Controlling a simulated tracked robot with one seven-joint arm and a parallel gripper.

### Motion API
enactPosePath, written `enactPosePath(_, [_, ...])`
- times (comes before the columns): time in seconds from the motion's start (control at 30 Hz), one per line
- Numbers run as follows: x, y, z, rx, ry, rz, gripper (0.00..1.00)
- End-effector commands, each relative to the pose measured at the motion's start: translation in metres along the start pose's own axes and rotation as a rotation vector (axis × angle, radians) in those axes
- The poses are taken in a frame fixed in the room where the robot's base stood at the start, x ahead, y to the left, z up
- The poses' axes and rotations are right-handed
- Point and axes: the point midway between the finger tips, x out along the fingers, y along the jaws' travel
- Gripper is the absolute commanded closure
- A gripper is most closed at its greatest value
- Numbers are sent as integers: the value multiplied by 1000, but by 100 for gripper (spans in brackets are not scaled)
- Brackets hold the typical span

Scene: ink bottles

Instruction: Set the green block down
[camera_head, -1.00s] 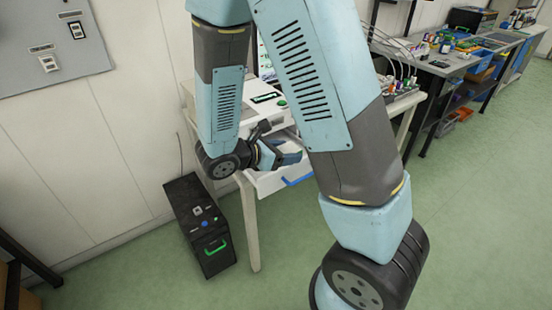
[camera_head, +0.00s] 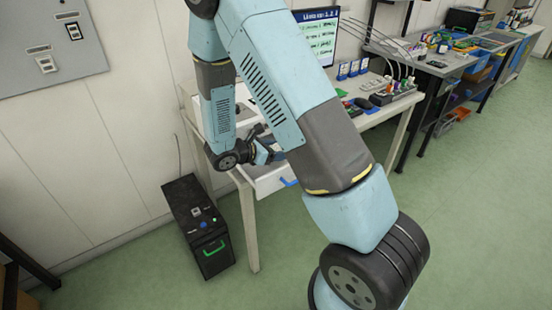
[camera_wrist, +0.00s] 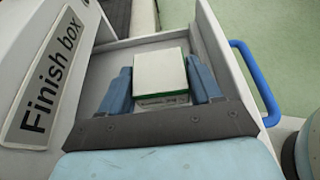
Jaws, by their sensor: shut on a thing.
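The block (camera_wrist: 161,72) shows a pale, nearly white top face and a green lower edge in the wrist view. My gripper (camera_wrist: 160,78) is shut on it, with one blue finger on each side. The block is inside the outline of an open white drawer (camera_wrist: 146,45). I cannot tell whether it touches the drawer floor. A "Finish box" label (camera_wrist: 48,75) is on the white surface to the left. In the head view my gripper (camera_head: 263,152) is small at the drawer, and the block cannot be made out.
The drawer has a blue handle (camera_wrist: 258,85) on its right side. In the head view, a black case (camera_head: 200,226) with a green handle stands on the floor by the table leg (camera_head: 248,225). A monitor (camera_head: 317,36) and several small items are on the table. My arm hides part of the table.

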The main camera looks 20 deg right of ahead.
Motion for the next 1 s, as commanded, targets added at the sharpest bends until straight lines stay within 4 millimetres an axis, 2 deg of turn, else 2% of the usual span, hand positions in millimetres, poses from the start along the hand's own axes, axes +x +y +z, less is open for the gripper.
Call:
enactPosePath(0.33, [11,12,-13,1,-1,-2,69])
enactPosePath(0.6, [21,12,-39,0,-1,-2,69])
enactPosePath(0.97, [23,12,-42,1,0,-2,69])
enactPosePath(1.0, [23,12,-42,2,0,-2,34])
